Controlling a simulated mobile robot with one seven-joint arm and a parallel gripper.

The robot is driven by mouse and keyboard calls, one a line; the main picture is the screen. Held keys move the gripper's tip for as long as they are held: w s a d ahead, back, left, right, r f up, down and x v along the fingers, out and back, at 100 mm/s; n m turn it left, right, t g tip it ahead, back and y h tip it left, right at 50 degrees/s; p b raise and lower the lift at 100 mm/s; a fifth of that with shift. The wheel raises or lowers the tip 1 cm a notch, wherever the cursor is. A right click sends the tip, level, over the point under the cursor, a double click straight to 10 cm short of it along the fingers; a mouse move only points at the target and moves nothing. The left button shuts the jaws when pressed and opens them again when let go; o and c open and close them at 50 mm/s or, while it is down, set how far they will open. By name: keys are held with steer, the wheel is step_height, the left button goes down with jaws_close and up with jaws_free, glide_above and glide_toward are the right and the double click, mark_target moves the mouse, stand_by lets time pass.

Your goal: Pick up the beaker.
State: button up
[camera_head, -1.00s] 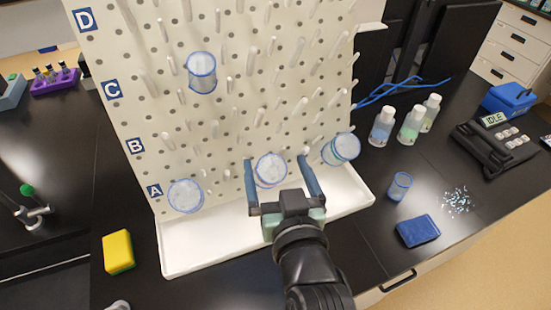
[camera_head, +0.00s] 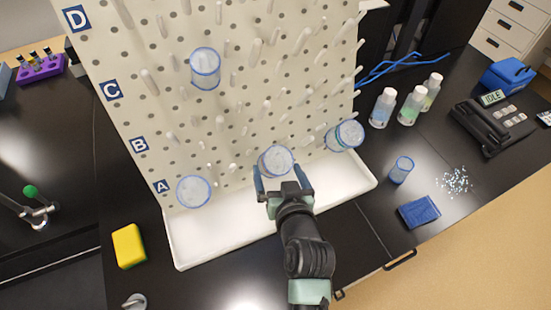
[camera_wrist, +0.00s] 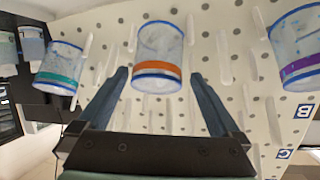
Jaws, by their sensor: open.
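Several clear beakers with blue rims hang on the white pegboard. One, with an orange band (camera_wrist: 158,70), hangs low in the middle of the board (camera_head: 276,161). My gripper (camera_head: 280,180) is open just below and in front of it. In the wrist view my fingers (camera_wrist: 161,78) point towards this beaker, one tip at each side of its banded end, with nothing gripped. A teal-banded beaker (camera_wrist: 57,66) hangs to its right in the head view (camera_head: 344,136). A purple-banded beaker (camera_wrist: 298,45) hangs to the right in the wrist view.
Other beakers hang at lower left (camera_head: 194,191) and higher up (camera_head: 204,68). Bare pegs stick out around them. A white drip tray (camera_head: 198,250) lies below. A small beaker (camera_head: 401,170), blue sponge (camera_head: 419,211), yellow sponge (camera_head: 129,245) and bottles (camera_head: 411,106) stand on the bench.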

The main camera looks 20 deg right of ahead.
mark_target(275, 151)
steer(key=shift+p+x, duration=0.7)
steer(key=shift+x, duration=1.9)
steer(key=shift+s+d+f, duration=0.1)
steer(key=shift+f, duration=0.05)
steer(key=shift+c, duration=0.3)
steer(key=c, duration=1.1)
step_height(275, 151, up, 7)
steer(key=shift+f+b, duration=0.1)
steer(key=shift+b, duration=0.25)
steer(key=s+a+b, duration=0.3)
steer(key=s+b, duration=0.2)
steer(key=s, duration=1.2)
steer(key=shift+s, duration=0.35)
steer(key=shift+a, duration=0.1)
